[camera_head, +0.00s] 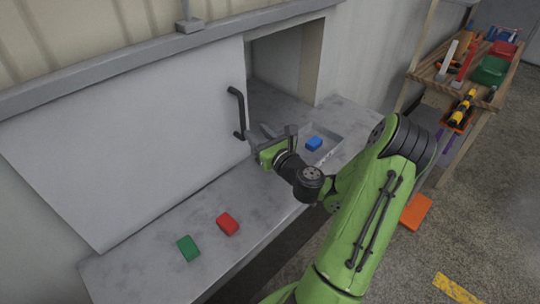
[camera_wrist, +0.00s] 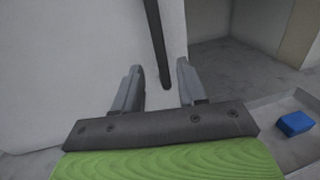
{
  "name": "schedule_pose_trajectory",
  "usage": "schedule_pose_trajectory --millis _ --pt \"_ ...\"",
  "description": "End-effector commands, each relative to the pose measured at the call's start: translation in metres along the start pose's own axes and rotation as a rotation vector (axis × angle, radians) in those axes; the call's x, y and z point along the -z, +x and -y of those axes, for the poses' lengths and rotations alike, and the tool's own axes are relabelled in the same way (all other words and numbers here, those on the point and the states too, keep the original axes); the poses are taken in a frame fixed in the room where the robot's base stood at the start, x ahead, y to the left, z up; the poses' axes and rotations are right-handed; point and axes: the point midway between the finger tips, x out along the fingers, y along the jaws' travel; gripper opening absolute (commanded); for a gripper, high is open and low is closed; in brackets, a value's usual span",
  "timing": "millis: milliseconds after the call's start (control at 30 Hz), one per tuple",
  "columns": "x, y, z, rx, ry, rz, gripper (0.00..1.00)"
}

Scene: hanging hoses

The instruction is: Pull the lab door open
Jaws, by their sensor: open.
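The lab door (camera_head: 130,135) is a large pale grey panel standing along the back of the counter. An opening (camera_head: 285,65) shows at its right edge. A dark bar handle (camera_head: 238,112) is fixed upright near that edge; its lower part also shows in the wrist view (camera_wrist: 156,45). My gripper (camera_head: 279,132) is close to the handle's lower end, slightly to its right in the head view. In the wrist view its two fingers (camera_wrist: 158,88) are apart, with the handle's lower end ahead between them. Nothing is held, and I cannot tell any contact.
A blue block (camera_head: 314,143) lies in a shallow recess (camera_head: 335,132) in the counter, right of my gripper. A red block (camera_head: 227,223) and a green block (camera_head: 188,248) lie on the counter in front of the door. A wooden shelf (camera_head: 450,85) with tools stands at right.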

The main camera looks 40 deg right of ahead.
Motion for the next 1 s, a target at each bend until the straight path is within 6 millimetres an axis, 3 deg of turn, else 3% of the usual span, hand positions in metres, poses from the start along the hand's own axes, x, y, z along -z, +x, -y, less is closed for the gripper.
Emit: schedule_pose_trajectory --millis 67,400,633,1000 --pt "0.007 -0.024 0.001 0.006 -0.001 -0.001 0.41" --pt "0.004 -0.059 0.003 0.003 -0.012 0.011 0.41" --pt "0.003 -0.07 0.0 0.001 -0.004 0.001 0.41" --pt "0.0 -0.07 0.0 -0.002 0.0 0.0 0.41"
